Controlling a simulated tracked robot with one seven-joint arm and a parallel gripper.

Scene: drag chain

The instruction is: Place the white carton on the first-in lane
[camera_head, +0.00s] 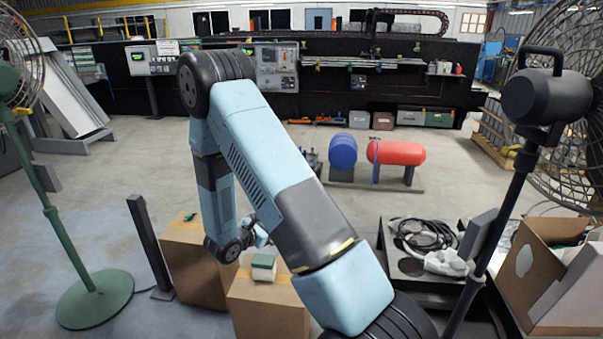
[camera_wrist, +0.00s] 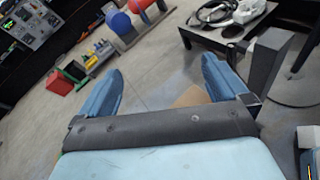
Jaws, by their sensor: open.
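A small white carton with a green top (camera_head: 263,267) sits on top of the front cardboard box (camera_head: 268,303). My gripper (camera_head: 262,238) is just above and behind the carton in the head view, small and partly hidden by my arm. In the wrist view my gripper (camera_wrist: 165,88) has its two blue fingers spread wide with nothing between them. A tan patch, perhaps cardboard, shows beyond the fingers. I cannot make out the carton for sure in the wrist view. No lane marked as first-in can be told apart in either view.
A second cardboard box (camera_head: 192,268) stands behind left with a small green item (camera_head: 190,216) on it. A dark post (camera_head: 150,245) and green fan stand (camera_head: 70,245) are left. A low dark table (camera_head: 425,290) with a coiled hose is right. Open floor lies behind.

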